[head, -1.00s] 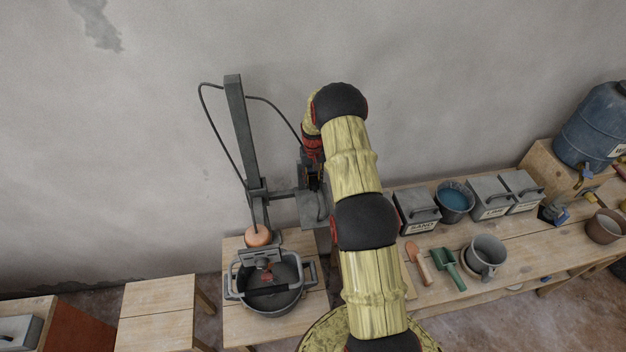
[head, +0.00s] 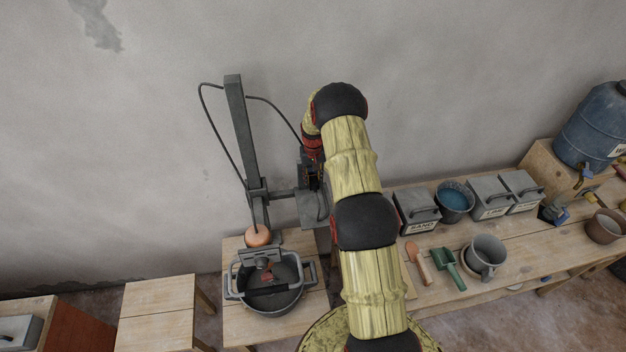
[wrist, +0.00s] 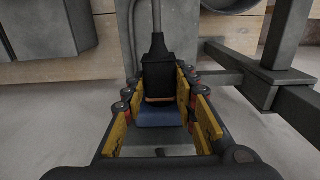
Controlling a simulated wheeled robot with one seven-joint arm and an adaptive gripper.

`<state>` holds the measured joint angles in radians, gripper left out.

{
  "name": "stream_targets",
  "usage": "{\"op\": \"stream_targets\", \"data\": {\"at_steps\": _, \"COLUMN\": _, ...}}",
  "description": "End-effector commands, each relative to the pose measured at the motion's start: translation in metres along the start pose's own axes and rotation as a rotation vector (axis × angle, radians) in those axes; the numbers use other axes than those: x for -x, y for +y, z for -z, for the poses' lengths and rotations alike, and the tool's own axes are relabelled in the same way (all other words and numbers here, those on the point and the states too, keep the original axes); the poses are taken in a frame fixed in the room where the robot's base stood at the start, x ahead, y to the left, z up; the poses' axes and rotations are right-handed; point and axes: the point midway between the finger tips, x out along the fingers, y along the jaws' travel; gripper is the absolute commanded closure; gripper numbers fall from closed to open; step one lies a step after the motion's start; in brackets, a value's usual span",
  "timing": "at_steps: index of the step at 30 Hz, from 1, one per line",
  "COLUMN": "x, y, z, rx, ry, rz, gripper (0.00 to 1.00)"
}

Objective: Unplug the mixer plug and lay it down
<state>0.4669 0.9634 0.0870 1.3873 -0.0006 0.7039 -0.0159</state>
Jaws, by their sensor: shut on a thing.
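The black mixer plug (wrist: 157,68) is between the yellow-padded fingers of my gripper (wrist: 163,100) in the wrist view, and they are shut on it. Its grey cord runs up from it. A blue piece (wrist: 160,118) lies just below the plug, with a thin orange-brown edge between them. I cannot tell whether plug and blue piece are joined. In the head view my gripper (head: 313,183) is small and dark, just above a grey plate (head: 312,207) on the mixer stand (head: 241,130). The plug cannot be made out there.
The mixer's black bucket (head: 268,300) stands on a wooden stool at the left. A black cable loops from the post. At the right, the bench (head: 520,258) holds grey boxes, a blue-filled pot (head: 455,202), a mug (head: 485,256) and scoops. A blue barrel (head: 590,125) stands beyond.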

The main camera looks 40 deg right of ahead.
Motion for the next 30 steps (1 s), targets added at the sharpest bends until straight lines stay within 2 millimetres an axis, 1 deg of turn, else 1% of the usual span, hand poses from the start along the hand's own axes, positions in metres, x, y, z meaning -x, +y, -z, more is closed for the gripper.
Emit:
{"op": "stream_targets", "data": {"at_steps": 8, "x": 0.000, "y": 0.000, "z": -0.002, "rx": 0.000, "ry": 0.000, "rz": 0.000, "gripper": 1.00}}
{"op": "stream_targets", "data": {"at_steps": 30, "x": 0.001, "y": 0.000, "z": -0.022, "rx": 0.000, "ry": 0.000, "rz": 0.000, "gripper": 1.00}}
